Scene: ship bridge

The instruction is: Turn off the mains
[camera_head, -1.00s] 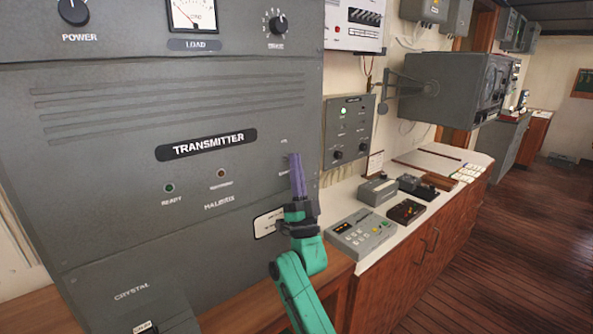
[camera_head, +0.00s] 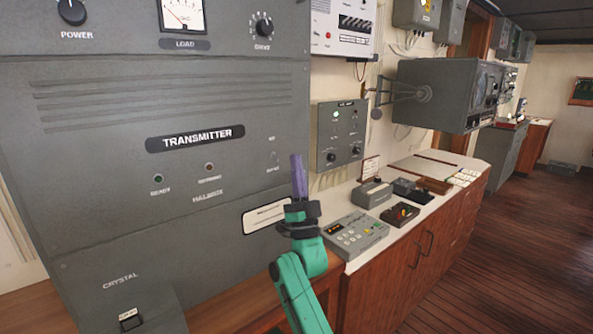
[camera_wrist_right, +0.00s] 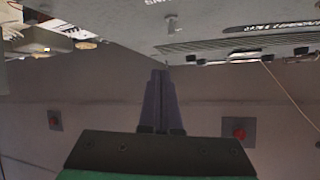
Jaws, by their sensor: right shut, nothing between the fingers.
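The grey transmitter panel (camera_head: 100,150) fills the left of the head view. A small toggle switch (camera_head: 275,156) sits near its right edge, with small labels above and below that I cannot read clearly. It seems to show in the wrist view as a small stub (camera_wrist_right: 172,23) on the panel, beyond the fingertips. My right gripper (camera_head: 298,160) is shut and empty, its purple fingers pointing up just right of the switch and apart from it. The closed fingers also show in the wrist view (camera_wrist_right: 160,80). My left gripper is not in view.
A READY lamp (camera_head: 158,179) and a second lamp (camera_head: 209,167) sit left of the switch. A small grey control box (camera_head: 340,135) hangs on the wall right of the gripper. A keypad unit (camera_head: 355,236) and other devices stand on the white counter. Floor at right is clear.

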